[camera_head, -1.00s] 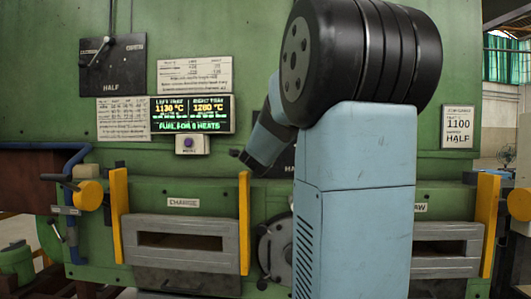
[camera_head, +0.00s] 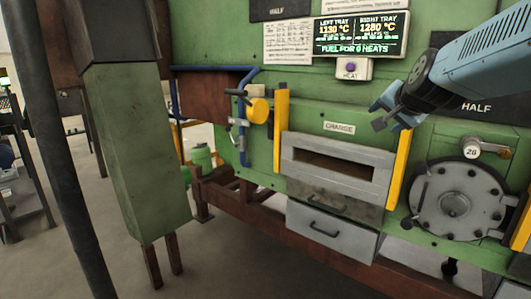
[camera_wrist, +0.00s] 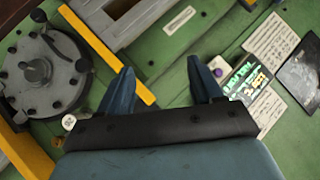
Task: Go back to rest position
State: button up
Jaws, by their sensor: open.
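Beyond the fingers are the green panel, the lit display (camera_wrist: 250,82) and the round grey hatch (camera_wrist: 42,70). In the head view my blue arm reaches in from the upper right. The fingers appear clear of the panel, but the exact gap is hard to judge.
The charge door (camera_head: 335,167) has yellow guide bars (camera_head: 280,127) and a grey drawer (camera_head: 332,232) below. The round hatch (camera_head: 455,202) is at right. A green post (camera_head: 138,150) and a dark pole (camera_head: 62,140) stand at left. Open floor (camera_head: 230,255) lies in front.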

jog(key=s+a+f+n+g, duration=0.3)
jog(key=s+f, duration=0.3)
jog(key=s, duration=0.4)
jog(key=s+a+f+n+g, duration=0.3)
jog(key=s+f+n, duration=0.2)
jog(key=s, duration=0.6)
jog(key=shift+f+n+g+y, duration=0.3)
jog(key=shift+f+n+y, duration=0.1)
jog(key=shift+n, duration=0.2)
jog(key=shift+w+a, duration=0.1)
